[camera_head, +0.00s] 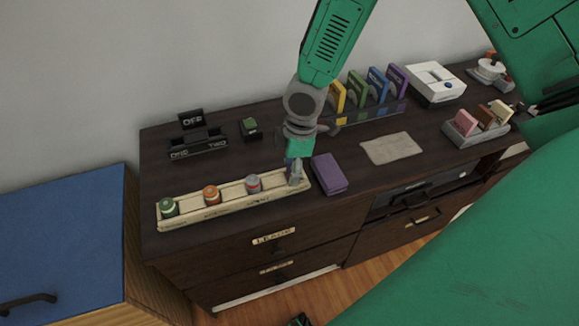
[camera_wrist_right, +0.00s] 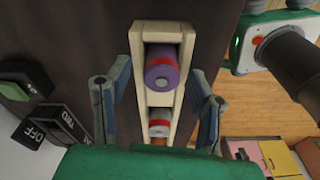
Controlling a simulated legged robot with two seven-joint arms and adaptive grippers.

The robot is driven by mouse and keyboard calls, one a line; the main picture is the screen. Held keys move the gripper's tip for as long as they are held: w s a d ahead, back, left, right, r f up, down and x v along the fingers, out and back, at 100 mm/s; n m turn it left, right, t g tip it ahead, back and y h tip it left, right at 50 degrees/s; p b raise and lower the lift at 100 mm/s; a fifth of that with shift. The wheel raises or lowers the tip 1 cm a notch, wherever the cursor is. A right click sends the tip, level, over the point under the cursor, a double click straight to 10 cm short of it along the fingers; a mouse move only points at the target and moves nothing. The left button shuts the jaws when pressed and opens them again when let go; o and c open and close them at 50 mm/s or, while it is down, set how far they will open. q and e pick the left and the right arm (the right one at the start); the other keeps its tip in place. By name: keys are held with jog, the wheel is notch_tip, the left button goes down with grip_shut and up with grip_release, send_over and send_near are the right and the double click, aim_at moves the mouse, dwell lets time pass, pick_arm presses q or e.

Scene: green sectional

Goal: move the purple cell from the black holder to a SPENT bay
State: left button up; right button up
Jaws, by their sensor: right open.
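The purple cell (camera_wrist_right: 162,68), with a red band, sits in the end bay of the cream rack (camera_head: 225,205), seen in the right wrist view. My right gripper (camera_head: 296,176) is over the rack's right end. It is open, with one finger on each side of the purple cell and visible gaps; it hides the cell in the head view. The black holder (camera_head: 197,143), marked ONE and TWO with an OFF sign, stands at the back left and appears empty. The rack's labels are too small to read. My left gripper is not in view.
The rack also holds green (camera_head: 168,206), orange (camera_head: 211,194) and grey-red (camera_head: 253,183) cells. A purple folded item (camera_head: 328,174) lies just right of the gripper. A small dark green block (camera_head: 250,129) sits behind. A beige cloth (camera_head: 391,148) lies farther right.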

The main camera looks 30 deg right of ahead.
jog(key=shift+d+r, duration=0.3)
jog(key=shift+d, duration=0.05)
jog(key=r, duration=0.3)
jog(key=r+p, duration=0.1)
jog(key=shift+d+r, duration=0.35)
jog(key=shift+d, duration=0.05)
notch_tip(320, 180, up, 6)
jog(key=a, duration=0.1)
pick_arm(q)
jog(key=shift+b, duration=0.6)
pick_arm(e)
jog(key=s+f+m+h, duration=0.1)
jog(key=s+f+m, duration=1.1)
jog(key=s+f, duration=0.8)
jog(key=shift+s+d+f, duration=0.3)
jog(key=shift+s+f, duration=0.05)
jog(key=shift+s, duration=0.85)
